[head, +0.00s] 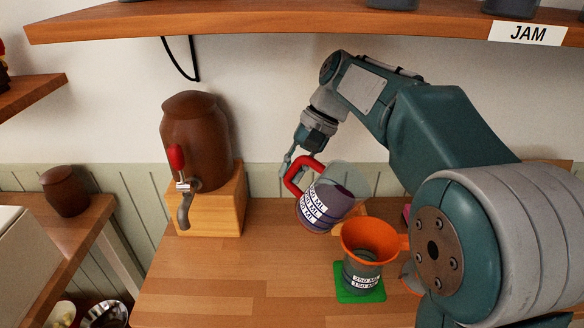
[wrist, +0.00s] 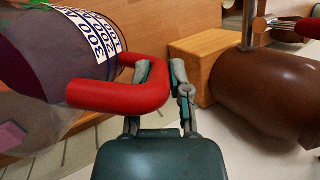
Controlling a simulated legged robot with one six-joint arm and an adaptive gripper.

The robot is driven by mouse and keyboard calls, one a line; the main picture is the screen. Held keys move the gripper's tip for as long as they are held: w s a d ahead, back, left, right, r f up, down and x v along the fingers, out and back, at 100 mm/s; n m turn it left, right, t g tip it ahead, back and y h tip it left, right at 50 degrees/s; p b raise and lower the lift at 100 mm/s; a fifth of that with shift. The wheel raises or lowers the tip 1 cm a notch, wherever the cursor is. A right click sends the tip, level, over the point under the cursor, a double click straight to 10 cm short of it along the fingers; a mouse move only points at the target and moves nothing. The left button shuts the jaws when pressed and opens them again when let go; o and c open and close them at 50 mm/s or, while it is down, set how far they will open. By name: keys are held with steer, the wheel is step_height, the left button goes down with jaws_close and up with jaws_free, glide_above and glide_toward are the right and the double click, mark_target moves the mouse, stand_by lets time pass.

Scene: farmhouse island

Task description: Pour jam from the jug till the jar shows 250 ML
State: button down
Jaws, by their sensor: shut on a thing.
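The clear jug (head: 332,200) has a red handle, white ML labels and dark purple jam inside. It is tilted to the right, above and left of the jar. My gripper (head: 292,170) is shut on the jug's red handle; the wrist view shows the fingers at the handle (wrist: 122,92). The jar (head: 362,276) is grey and see-through, with 250 ML and 150 ML labels, and stands on a green mat (head: 360,296). An orange funnel (head: 371,238) sits in its mouth. I cannot make out a jam level in the jar or any stream from the jug.
A brown crock (head: 197,140) with a red-handled tap stands on a wooden block (head: 222,208) at the left. A shelf (head: 300,22) with a JAM label (head: 528,33) hangs above. My arm hides the right side. The front left counter (head: 240,285) is clear.

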steer(key=shift+d+f+y, duration=0.1)
steer(key=shift+f+y, duration=0.25)
steer(key=shift+y, duration=0.05)
steer(key=y, duration=0.1)
steer(key=d+t+y, duration=0.1)
steer(key=shift+s+r+n+y, duration=0.1)
steer(key=shift+s+n+y, duration=0.1)
steer(key=shift+n+y, duration=0.15)
steer(key=shift+s+d+r+y, duration=0.1)
steer(key=shift+d+r+y, duration=0.1)
steer(key=shift+r+y, duration=0.35)
steer(key=shift+s+d+n+y, duration=0.1)
steer(key=shift+d+n+y, duration=0.15)
steer(key=shift+y, duration=0.15)
steer(key=shift+s+d+t, duration=0.1)
steer(key=shift+t, duration=0.2)
steer(key=shift+f, duration=0.25)
